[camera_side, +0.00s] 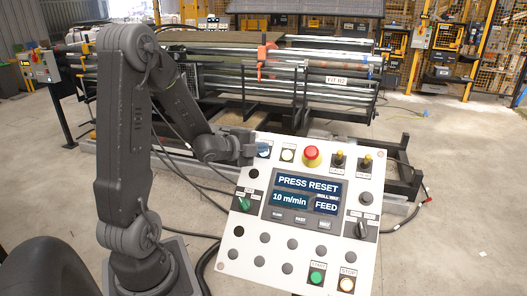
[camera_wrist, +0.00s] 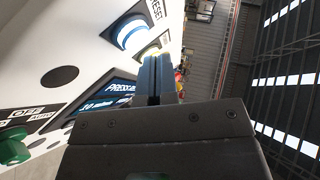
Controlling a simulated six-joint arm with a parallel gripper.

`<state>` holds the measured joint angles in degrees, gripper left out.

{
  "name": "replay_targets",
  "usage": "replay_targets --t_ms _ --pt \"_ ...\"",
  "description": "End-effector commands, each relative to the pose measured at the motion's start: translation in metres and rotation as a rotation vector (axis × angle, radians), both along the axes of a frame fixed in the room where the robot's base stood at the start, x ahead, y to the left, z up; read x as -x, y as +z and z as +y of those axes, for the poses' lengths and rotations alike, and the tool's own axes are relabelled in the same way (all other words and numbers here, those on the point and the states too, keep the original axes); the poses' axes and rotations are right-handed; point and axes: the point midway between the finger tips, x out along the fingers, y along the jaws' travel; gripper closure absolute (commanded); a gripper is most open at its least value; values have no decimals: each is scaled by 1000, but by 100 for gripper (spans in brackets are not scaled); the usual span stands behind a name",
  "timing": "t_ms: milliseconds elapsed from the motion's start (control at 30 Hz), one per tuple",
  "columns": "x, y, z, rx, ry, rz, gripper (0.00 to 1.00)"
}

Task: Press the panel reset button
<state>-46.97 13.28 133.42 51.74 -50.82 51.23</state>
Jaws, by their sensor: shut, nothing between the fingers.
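The white control panel (camera_side: 228,250) stands tilted in front of my arm. Its display (camera_side: 303,196) reads "PRESS RESET", "10 m/min" and "FEED". The reset button (camera_side: 265,149) is at the panel's top left, partly hidden by my gripper (camera_side: 256,148) in the side view. In the wrist view the reset button (camera_wrist: 131,34) is lit blue-white with the label "RESET" beside it. My gripper (camera_wrist: 158,62) has its blue-grey fingers together, empty, with tips just beside the reset button. I cannot tell whether they touch the panel.
A lit pale-yellow button (camera_side: 287,155) and a red emergency stop (camera_side: 311,155) sit right of the reset button. A green selector knob (camera_side: 243,204) is below left. A green start button (camera_side: 317,277) is low on the panel. Roller machinery (camera_side: 300,80) stands behind.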

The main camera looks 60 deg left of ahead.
Motion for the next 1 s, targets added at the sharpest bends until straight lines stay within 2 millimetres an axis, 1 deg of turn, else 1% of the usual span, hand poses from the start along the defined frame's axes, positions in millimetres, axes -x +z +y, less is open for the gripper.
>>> replay_targets --t_ms 267,500,1000 --pt "-1 -1 1 0 0 0 100" --pt "-4 -7 4 0 0 1 100" --pt "-4 -8 5 0 0 0 100"
